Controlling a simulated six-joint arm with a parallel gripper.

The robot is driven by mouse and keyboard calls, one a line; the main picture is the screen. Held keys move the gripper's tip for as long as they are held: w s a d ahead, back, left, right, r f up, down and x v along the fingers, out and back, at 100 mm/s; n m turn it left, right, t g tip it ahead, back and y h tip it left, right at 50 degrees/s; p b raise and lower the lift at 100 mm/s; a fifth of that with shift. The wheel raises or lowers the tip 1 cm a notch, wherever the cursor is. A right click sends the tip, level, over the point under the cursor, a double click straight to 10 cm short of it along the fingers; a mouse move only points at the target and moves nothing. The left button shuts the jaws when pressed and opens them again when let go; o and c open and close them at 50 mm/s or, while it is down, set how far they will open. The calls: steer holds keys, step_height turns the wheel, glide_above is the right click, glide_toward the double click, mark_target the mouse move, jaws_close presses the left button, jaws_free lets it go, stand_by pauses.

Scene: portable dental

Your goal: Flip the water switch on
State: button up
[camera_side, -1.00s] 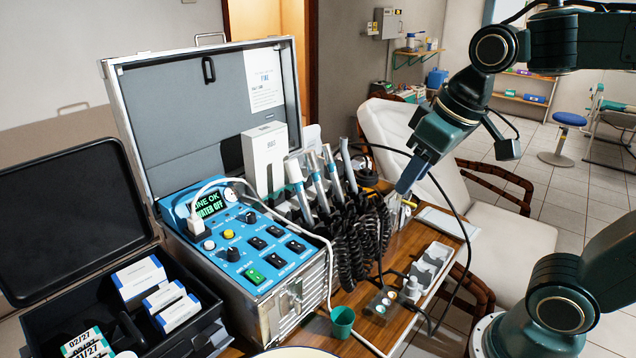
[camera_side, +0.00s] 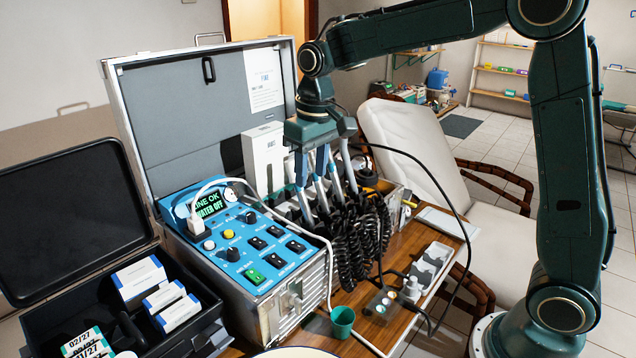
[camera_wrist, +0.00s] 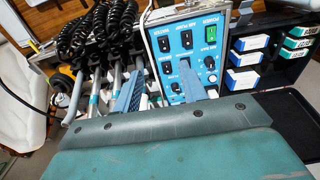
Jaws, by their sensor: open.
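The blue control panel (camera_side: 228,240) of the dental case carries knobs and several black rocker switches, with a green one (camera_side: 253,276) at its front. Its display (camera_side: 209,205) reads "LINE OK" and "WATER OFF". The panel also shows in the wrist view (camera_wrist: 176,55), with the green switch (camera_wrist: 210,38) under "POWER". My gripper (camera_side: 311,170) is open and empty and points down over the handpieces in the side view. In the wrist view its two blue fingers (camera_wrist: 159,84) stand apart in front of the panel.
Handpieces (camera_side: 331,170) with coiled black hoses (camera_side: 358,240) stand right of the panel, close to my fingers. A white cable arches over the panel. The open lid (camera_side: 180,120) rises behind. A green cup (camera_side: 342,321) stands in front and a black box (camera_side: 40,320) lies left.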

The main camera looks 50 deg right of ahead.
steer(key=g, duration=0.1)
glide_above(296, 244)
step_height(296, 244, down, 4)
steer(key=f, duration=0.1)
steer(key=shift+r, duration=0.25)
steer(key=shift+f, duration=0.15)
step_height(296, 244, down, 14)
steer(key=shift+r, duration=0.25)
stand_by(0.3)
